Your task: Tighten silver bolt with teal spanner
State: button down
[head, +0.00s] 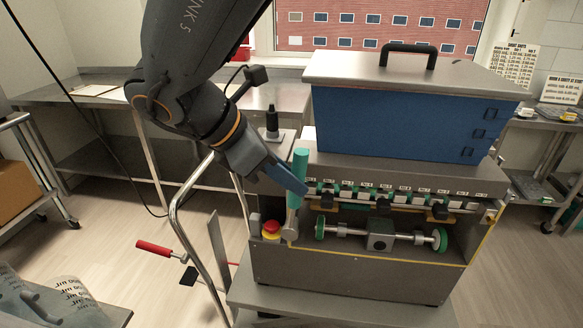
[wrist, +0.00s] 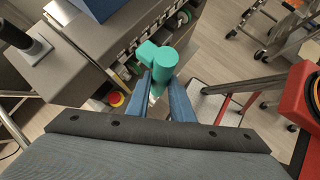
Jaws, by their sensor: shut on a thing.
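The teal spanner (head: 300,163) stands roughly upright at the left end of the machine. Its upper part is teal and a grey lower part shows below my gripper (head: 297,187). My gripper's blue fingers are shut on it. In the wrist view the teal end of the spanner (wrist: 160,58) lies between the tips of my gripper (wrist: 163,85). The spanner's lower end is near the red button, and I cannot tell whether it touches anything. I cannot pick out the silver bolt for certain; it may be hidden behind the spanner or machine parts.
The depositor machine (head: 350,282) has a blue hopper (head: 400,125) on top and a shaft with green wheels (head: 438,240) in front. A red button (head: 271,227) sits at its left corner. A red-handled lever (head: 154,248) sticks out left. Open floor lies left.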

jog(key=shift+r, duration=0.2)
jog(key=shift+w+d+p, duration=0.15)
jog(key=shift+w+p, duration=0.1)
jog(key=shift+w, duration=0.85)
jog(key=shift+w+d+p, duration=0.15)
jog(key=shift+w+p, duration=0.1)
jog(key=shift+w, duration=1.3)
jog(key=d+f+m+y, duration=0.1)
jog(key=d+y, duration=0.3)
jog(key=d, duration=0.2)
jog(key=shift+d+f+t+y, duration=0.2)
jog(key=shift+d+t+y, duration=0.1)
jog(key=shift+y, duration=0.1)
